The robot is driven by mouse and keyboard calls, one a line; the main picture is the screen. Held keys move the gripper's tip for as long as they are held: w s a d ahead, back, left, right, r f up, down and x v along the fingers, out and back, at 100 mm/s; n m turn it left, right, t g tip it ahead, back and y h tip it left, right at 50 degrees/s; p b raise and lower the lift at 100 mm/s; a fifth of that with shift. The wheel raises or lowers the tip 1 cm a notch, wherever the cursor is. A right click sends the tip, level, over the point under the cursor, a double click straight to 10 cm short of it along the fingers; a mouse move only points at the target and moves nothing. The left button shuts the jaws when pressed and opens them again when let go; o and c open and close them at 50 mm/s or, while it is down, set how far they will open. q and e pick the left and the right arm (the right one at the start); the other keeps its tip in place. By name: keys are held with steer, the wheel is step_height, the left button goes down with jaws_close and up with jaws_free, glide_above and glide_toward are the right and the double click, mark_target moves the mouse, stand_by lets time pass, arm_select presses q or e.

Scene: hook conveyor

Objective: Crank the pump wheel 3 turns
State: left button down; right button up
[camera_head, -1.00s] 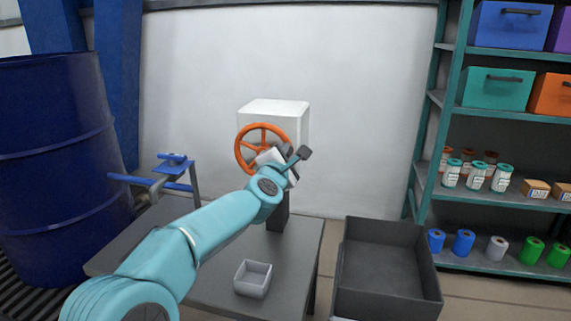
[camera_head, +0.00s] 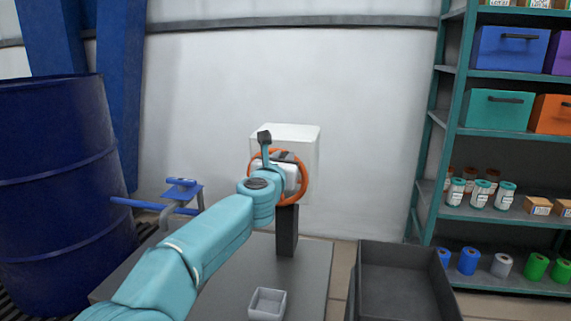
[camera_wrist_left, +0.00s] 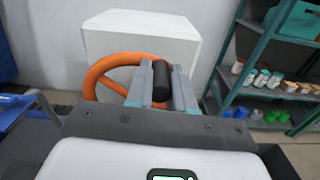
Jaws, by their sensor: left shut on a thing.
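The orange pump wheel (camera_head: 305,186) is mounted on the front of a white box (camera_head: 298,135) on a dark post, and my left wrist covers much of it. In the left wrist view the wheel (camera_wrist_left: 97,75) shows its rim and spokes. My left gripper (camera_head: 284,157) is at the upper part of the wheel. In the left wrist view its two fingers (camera_wrist_left: 158,88) are shut around the wheel's black handle (camera_wrist_left: 160,78). My right gripper is in neither view.
A grey table (camera_head: 230,285) holds the post and a small light tray (camera_head: 267,304). A blue clamp-like fixture (camera_head: 180,190) stands at left, beside a blue drum (camera_head: 55,180). A dark bin (camera_head: 405,285) and a loaded shelf (camera_head: 480,130) are at right.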

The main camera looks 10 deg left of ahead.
arm_select(q)
steer(key=shift+a+r+n, duration=0.15)
steer(key=shift+a+n, duration=0.8)
steer(key=shift+n, duration=0.65)
steer(key=shift+w, duration=0.1)
steer(key=c, duration=1)
jaws_free()
steer(key=shift+a, duration=0.1)
